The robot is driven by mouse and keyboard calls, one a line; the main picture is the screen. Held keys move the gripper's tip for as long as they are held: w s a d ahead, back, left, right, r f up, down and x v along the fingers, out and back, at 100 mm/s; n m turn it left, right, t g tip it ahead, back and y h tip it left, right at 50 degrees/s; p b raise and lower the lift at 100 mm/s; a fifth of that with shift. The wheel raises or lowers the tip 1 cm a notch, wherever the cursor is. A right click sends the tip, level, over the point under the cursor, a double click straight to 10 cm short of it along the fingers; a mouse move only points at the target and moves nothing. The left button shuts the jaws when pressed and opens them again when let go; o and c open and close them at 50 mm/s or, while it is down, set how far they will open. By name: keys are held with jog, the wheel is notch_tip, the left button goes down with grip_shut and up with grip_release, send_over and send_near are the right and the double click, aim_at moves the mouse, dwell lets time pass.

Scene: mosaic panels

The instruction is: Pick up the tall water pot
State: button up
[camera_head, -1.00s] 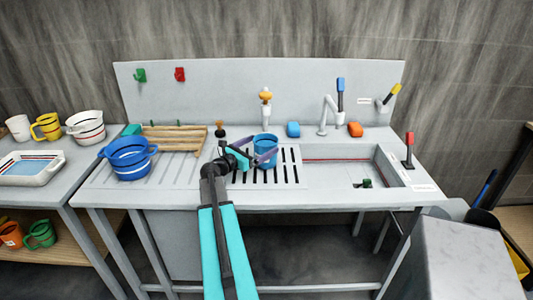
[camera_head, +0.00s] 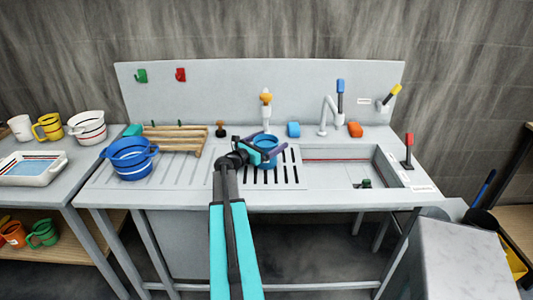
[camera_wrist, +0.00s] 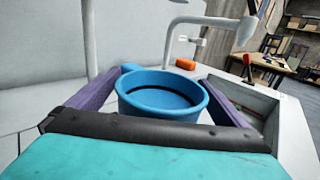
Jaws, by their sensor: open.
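The tall water pot appears to be the blue pot (camera_head: 265,144) standing on the slotted drain area left of the sink. In the wrist view the same blue pot (camera_wrist: 163,97) is round, upright and open at the top, with a dark line inside. My gripper (camera_head: 262,144) is at the pot, partly hiding it in the head view. In the wrist view its two purple fingers (camera_wrist: 163,92) are apart, one on each side of the pot. I cannot tell whether either finger touches it.
A blue striped pot (camera_head: 131,160) stands left, near a wooden rack (camera_head: 172,140). The sink basin (camera_head: 345,172) and white faucet (camera_head: 328,112) are right. A side table (camera_head: 45,188) holds several vessels.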

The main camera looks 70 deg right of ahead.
jog(key=shift+s+d, duration=0.25)
jog(key=shift+d, duration=0.4)
jog(key=shift+c, duration=0.2)
jog(key=c, duration=2.1)
jog(key=shift+r, duration=0.15)
jog(key=shift+r+b, duration=0.3)
jog(key=shift+r, duration=0.4)
jog(key=a+r+b, duration=0.1)
jog(key=a, duration=0.4)
jog(key=w+a+r+b, duration=0.1)
jog(key=a, duration=0.4)
jog(key=a+r+b, duration=0.1)
jog(key=a+b, duration=0.1)
jog(key=a, duration=0.4)
jog(key=shift+w+r, duration=0.2)
jog(key=shift+w, duration=0.1)
